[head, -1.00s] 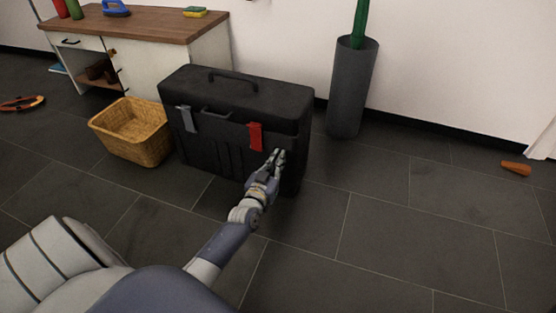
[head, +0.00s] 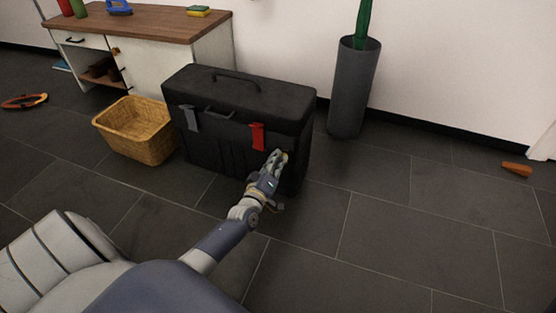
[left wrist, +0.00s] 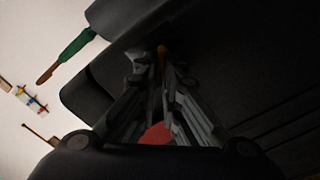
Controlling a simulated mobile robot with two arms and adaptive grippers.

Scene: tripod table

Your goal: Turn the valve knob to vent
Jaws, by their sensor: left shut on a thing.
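The black case (head: 225,130) stands on the floor with its front toward me. My left gripper (head: 280,159) is at the right part of the case's front, just right of the red latch (head: 257,136). It is shut on a small yellowish knob (head: 286,154), which the fingers mostly hide. In the left wrist view the fingers (left wrist: 161,65) converge on an orange-yellow bit of the knob (left wrist: 161,52) against the dark case. The knob's pointer and any vent marking cannot be made out. My right gripper is not in view.
A grey latch (head: 191,118) is on the case's left front. A wicker basket (head: 135,145) stands left of the case, and a tall grey bin (head: 349,95) behind it to the right. A wooden-topped cabinet (head: 135,28) is at the back left. The floor at right is mostly clear.

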